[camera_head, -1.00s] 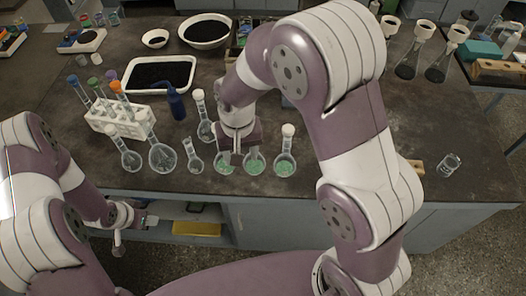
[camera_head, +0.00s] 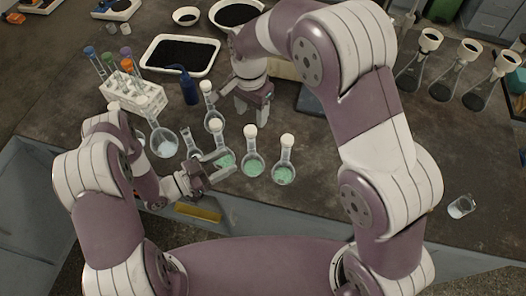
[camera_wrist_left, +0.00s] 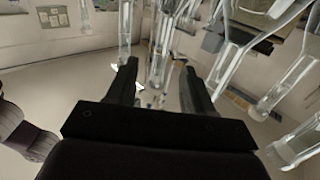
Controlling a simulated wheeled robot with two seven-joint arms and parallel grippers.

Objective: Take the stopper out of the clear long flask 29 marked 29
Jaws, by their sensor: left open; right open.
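Several long-necked flasks stand on the bench; I cannot read the number 29 on any. A clear flask with a white stopper (camera_head: 207,87) stands in the middle, beside my right gripper (camera_head: 254,112). That gripper is open and points down. Other clear flasks (camera_head: 163,143) stand to the left, partly behind my left arm. Three flasks with green contents (camera_head: 253,166) and white stoppers stand to the right. My left gripper (camera_head: 226,166) is open beside the leftmost green one. In the left wrist view, clear glass necks (camera_wrist_left: 160,50) show beyond its open fingers (camera_wrist_left: 160,85).
A white rack (camera_head: 140,95) with coloured-cap tubes and a blue bottle (camera_head: 189,87) stand behind the flasks. A tray of black material (camera_head: 180,68) lies further back. A small beaker (camera_head: 461,206) stands at the right edge.

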